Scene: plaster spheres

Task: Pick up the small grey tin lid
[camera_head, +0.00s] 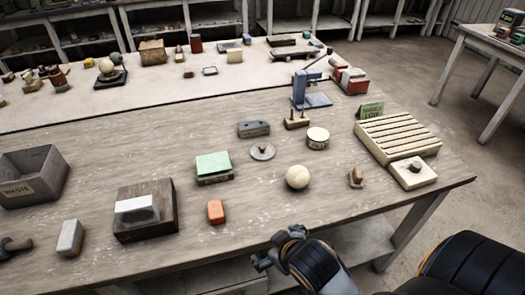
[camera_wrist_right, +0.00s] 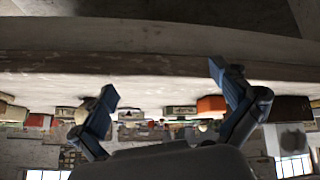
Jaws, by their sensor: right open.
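The small grey tin lid (camera_head: 262,152) is a flat round disc with a small knob in the middle. It lies on the wooden table, right of a green-topped block and behind a cream plaster sphere (camera_head: 297,176). My right gripper (camera_head: 275,250) is at the table's front edge, well in front of the lid and apart from it. In the right wrist view, my right gripper (camera_wrist_right: 162,85) has its two fingers spread with nothing between them. I cannot make out the lid in that view.
An orange block (camera_head: 216,212) stands between the gripper and the green-topped block (camera_head: 213,167). A slatted rack (camera_head: 398,136) is at right. A waste box (camera_head: 33,176) is at left.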

